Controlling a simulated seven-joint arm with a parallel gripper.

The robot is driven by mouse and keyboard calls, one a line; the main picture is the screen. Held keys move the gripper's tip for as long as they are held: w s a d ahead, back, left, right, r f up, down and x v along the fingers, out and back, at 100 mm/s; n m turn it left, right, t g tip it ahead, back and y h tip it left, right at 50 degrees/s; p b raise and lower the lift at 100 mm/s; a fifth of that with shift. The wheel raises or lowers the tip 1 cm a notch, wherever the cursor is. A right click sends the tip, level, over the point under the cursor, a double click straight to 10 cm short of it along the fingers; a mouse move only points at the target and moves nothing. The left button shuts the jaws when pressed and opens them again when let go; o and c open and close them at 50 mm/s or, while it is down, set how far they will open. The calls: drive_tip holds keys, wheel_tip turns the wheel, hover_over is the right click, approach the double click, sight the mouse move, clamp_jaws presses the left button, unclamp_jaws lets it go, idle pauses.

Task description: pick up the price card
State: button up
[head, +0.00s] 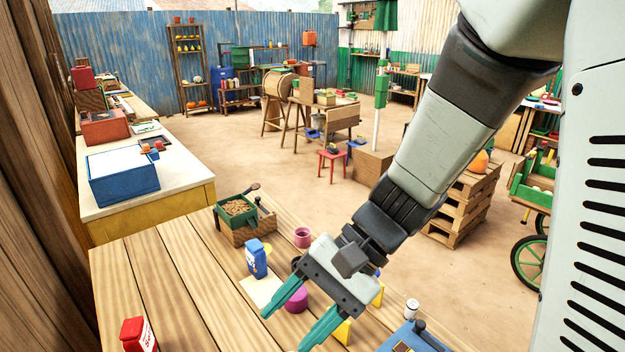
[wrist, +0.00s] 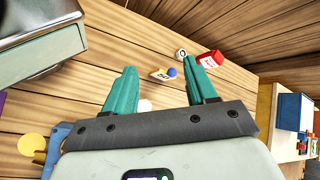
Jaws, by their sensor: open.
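A flat, pale cream card (head: 258,291) lies on the plank table in the head view and looks like the price card, though no writing on it is readable. My gripper (head: 296,327) is open and empty, with its teal fingers pointing down toward the table. One finger overlaps the card's right edge in that view; I cannot tell the height between them.
A blue packet (head: 256,258) stands behind the card. A magenta round item (head: 297,300) and yellow pieces (head: 343,332) are close to the fingers. A red container (head: 138,336) stands at the near left. Planks between it and the card are clear.

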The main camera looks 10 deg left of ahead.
drive_tip(key=w+a+f+m+t+y, duration=0.3)
drive_tip(key=a+f+m+t+y, duration=0.3)
drive_tip(key=a+f+m, duration=1)
drive_tip(key=shift+w+a+f+m+t+y, duration=0.2)
drive_tip(key=shift+a+f+m+t+y, duration=0.25)
drive_tip(key=shift+f+y, duration=1.7)
drive_tip(key=shift+f+h, duration=0.2)
drive_tip(key=shift+h, duration=0.05)
clamp_jaws()
